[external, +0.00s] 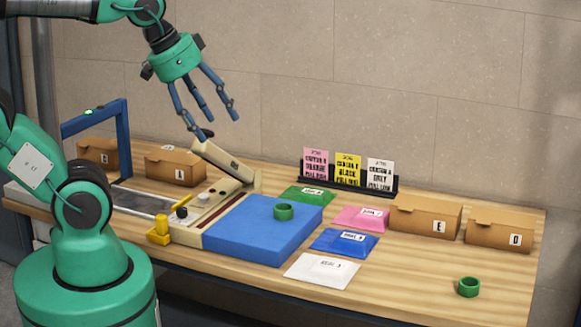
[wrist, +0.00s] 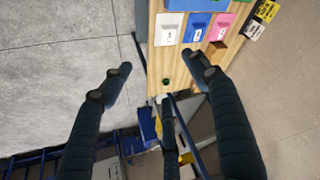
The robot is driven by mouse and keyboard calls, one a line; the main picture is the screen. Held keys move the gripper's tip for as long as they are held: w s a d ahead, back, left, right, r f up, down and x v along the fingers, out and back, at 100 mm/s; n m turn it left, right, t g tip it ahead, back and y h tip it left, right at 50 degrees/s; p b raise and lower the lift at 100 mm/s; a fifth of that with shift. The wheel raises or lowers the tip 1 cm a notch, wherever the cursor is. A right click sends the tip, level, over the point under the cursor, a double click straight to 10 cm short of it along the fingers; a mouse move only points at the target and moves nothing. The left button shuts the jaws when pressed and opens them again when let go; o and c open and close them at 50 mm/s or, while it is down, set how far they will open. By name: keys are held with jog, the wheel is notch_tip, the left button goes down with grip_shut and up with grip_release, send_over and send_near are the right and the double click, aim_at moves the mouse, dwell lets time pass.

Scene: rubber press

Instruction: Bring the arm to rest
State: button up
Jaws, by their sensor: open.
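My gripper (external: 213,120) hangs in the air above the press at the left of the table, its three long fingers spread and empty. In the external view its fingertips overlap the raised beige arm of the press (external: 226,168); I cannot tell the exact gap. In the wrist view my gripper (wrist: 160,75) is open, with nothing between the fingers.
The wooden table (external: 410,270) holds green, pink, blue and white packets (external: 322,270). Boxes E (external: 425,218) and D (external: 500,230) stand at the right, two more at the back left. A card rack (external: 350,185) stands behind. A blue frame (external: 97,118) rises at left.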

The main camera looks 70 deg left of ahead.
notch_tip(320, 180, down, 4)
jog(key=b, duration=0.2)
jog(key=shift+r+b, duration=0.2)
jog(key=shift+b, duration=0.1)
